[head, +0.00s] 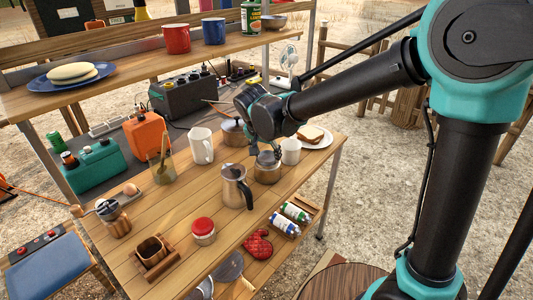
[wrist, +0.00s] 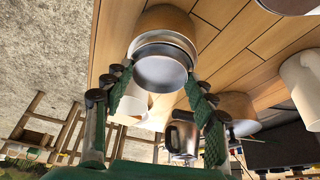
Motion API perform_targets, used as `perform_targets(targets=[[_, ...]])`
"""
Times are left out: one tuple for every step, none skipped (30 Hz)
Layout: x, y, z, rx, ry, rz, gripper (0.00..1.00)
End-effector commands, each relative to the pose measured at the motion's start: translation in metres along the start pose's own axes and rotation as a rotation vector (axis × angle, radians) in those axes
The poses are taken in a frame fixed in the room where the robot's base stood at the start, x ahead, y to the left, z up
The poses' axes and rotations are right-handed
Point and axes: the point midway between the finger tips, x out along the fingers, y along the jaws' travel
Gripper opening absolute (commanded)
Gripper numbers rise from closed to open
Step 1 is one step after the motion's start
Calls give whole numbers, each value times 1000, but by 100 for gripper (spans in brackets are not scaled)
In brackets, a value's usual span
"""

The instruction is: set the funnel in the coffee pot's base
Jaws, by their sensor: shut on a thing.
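The coffee pot's base (head: 267,172), a short round metal vessel with a brownish sheen, stands on the wooden table right of the steel jug-like pot top (head: 235,188) with a dark handle. My gripper (head: 264,152) is right above the base. In the wrist view the funnel (wrist: 160,73), a round silvery piece, lies between the two green-padded fingers of my gripper (wrist: 163,95), which are shut on it. The base (wrist: 165,20) shows just beyond the funnel, in line with it. I cannot tell whether the funnel is seated in the base or just over it.
Close around stand a white cup (head: 291,152), a lidded pan (head: 234,133), a white mug (head: 201,146) and a plate with a sandwich (head: 322,140). A red-lidded jar (head: 203,232) and a wooden box (head: 153,258) stand nearer the front. A shelf with mugs overhangs the back.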

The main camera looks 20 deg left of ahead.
Motion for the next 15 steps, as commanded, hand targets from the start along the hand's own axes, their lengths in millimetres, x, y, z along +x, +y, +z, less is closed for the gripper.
perform_targets(targets=[[0,0,0,0,0,0,60],[0,0,0,0,0,0,64],[0,0,0,0,0,0,69],[0,0,0,0,0,0,73],[0,0,0,0,0,0,76],[0,0,0,0,0,0,81],[0,0,0,0,0,0,81],[0,0,0,0,0,0,81],[0,0,0,0,0,0,81],[0,0,0,0,0,0,81],[0,0,0,0,0,0,81],[0,0,0,0,0,0,81],[0,0,0,0,0,0,81],[0,0,0,0,0,0,81],[-1,0,0,0,0,0,81]])
